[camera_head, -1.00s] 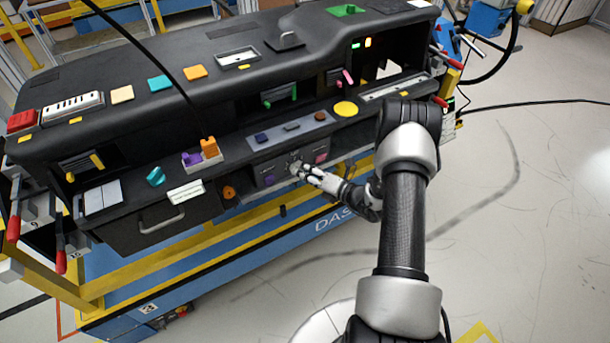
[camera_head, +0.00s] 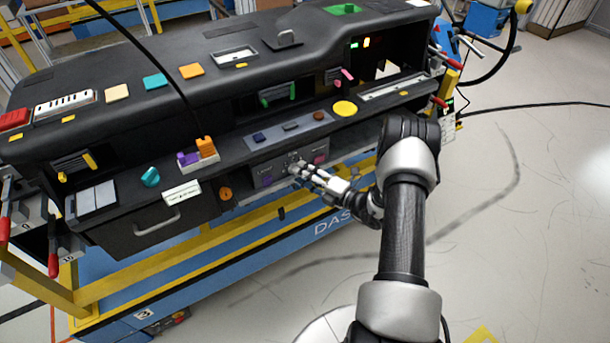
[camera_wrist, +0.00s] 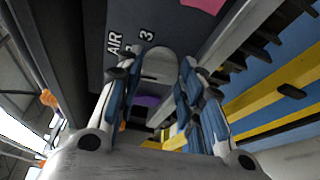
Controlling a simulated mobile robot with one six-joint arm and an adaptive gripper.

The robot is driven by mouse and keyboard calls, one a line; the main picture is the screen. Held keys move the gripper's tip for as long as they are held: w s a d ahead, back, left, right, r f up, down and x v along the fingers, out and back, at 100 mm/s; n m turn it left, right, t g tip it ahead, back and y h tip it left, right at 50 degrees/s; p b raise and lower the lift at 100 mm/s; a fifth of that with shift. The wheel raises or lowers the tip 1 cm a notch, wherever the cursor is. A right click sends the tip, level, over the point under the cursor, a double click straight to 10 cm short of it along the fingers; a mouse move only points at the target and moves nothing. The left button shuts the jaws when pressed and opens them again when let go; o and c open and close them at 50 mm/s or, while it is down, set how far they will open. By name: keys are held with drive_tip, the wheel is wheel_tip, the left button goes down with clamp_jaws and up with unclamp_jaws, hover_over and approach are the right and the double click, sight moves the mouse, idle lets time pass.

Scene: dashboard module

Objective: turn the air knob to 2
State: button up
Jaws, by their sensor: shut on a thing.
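The air knob (camera_wrist: 160,66) is a pale, rounded knob on a dark grey panel, between my fingertips in the wrist view. The label "AIR" and a "3" are printed beside it; other marks are partly hidden by a finger. My gripper (camera_wrist: 155,85) has a finger on each side of the knob and is shut on it. In the head view my gripper (camera_head: 296,168) reaches the grey control panel (camera_head: 282,172) on the dashboard front, and the knob there is mostly covered by the fingers. I cannot read the knob's pointing.
A purple patch (camera_head: 266,181) and a pink patch (camera_head: 320,159) lie on the panel either side of the knob. An orange round knob (camera_head: 225,193) is farther left. A dark shelf edge runs just above the panel, and a yellow and blue frame stands below.

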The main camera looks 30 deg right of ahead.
drive_tip(key=o, duration=1.1)
drive_tip(key=shift+c, duration=0.2)
